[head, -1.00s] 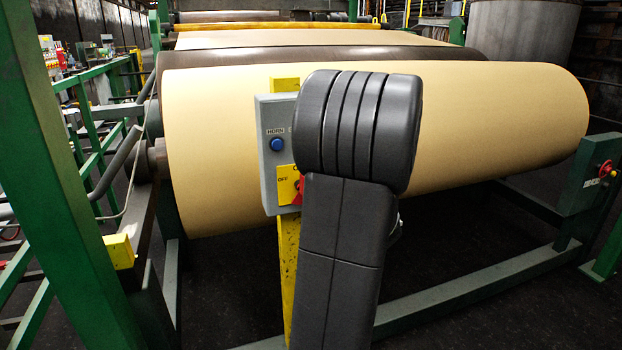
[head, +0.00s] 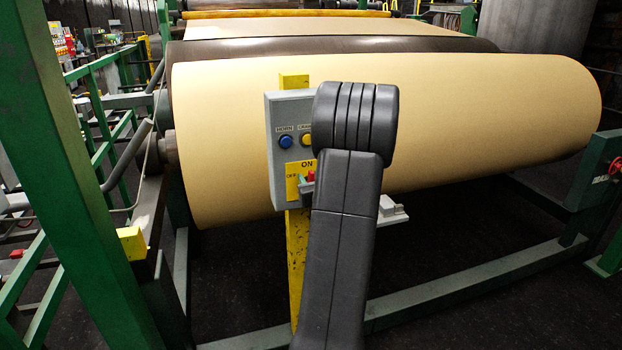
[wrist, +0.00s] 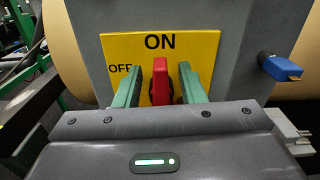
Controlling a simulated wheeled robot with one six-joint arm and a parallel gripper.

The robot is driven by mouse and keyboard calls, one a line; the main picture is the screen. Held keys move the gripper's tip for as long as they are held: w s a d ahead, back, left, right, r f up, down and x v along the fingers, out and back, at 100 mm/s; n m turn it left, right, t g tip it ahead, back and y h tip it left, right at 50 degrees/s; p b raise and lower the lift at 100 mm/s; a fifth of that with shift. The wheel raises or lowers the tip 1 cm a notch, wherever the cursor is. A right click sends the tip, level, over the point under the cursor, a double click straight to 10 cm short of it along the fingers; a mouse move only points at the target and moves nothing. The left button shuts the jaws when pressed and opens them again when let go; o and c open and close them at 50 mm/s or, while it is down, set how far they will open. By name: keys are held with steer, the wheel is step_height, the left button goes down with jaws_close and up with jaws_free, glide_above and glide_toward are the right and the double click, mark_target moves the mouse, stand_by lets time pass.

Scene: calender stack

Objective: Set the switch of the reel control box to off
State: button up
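The grey reel control box (head: 275,120) stands on a yellow post, with a yellow ON/OFF plate (head: 293,185) low on its front. The red switch (wrist: 161,84) stands upright in the wrist view, its handle pointing up at the ON label; OFF is to its upper left. My gripper (wrist: 158,84) is open, with one green finger on each side of the switch and narrow gaps visible; contact is not clear. In the head view the red switch (head: 311,176) shows just left of my arm, which hides the right part of the box and most of my gripper.
A blue horn button (head: 286,142) and a yellow button (head: 305,140) sit above the plate. A large tan paper roll (head: 480,115) lies close behind the box. A green frame post (head: 60,150) stands at the left. A low green beam (head: 470,285) runs along the floor.

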steer(key=shift+c, duration=0.3)
jaws_close()
steer(key=shift+f+b, duration=0.2)
steer(key=shift+b, duration=0.55)
steer(key=n+b, duration=0.1)
steer(key=b, duration=0.2)
steer(key=n+b, duration=0.1)
steer(key=b, duration=0.1)
steer(key=shift+s+a+f+n+b, duration=0.1)
steer(key=shift+a+f+n+b, duration=0.15)
steer(key=shift+n+b, duration=0.1)
steer(key=n+b, duration=0.5)
steer(key=b, duration=0.3)
steer(key=a+f+n+b, duration=0.1)
steer(key=n+b, duration=0.4)
steer(key=b, duration=0.2)
steer(key=a+f+n+b, duration=0.1)
steer(key=n+b, duration=0.4)
steer(key=b, duration=0.3)
steer(key=shift+s+b, duration=0.3)
steer(key=shift+r+n, duration=0.1)
steer(key=shift+n, duration=0.15)
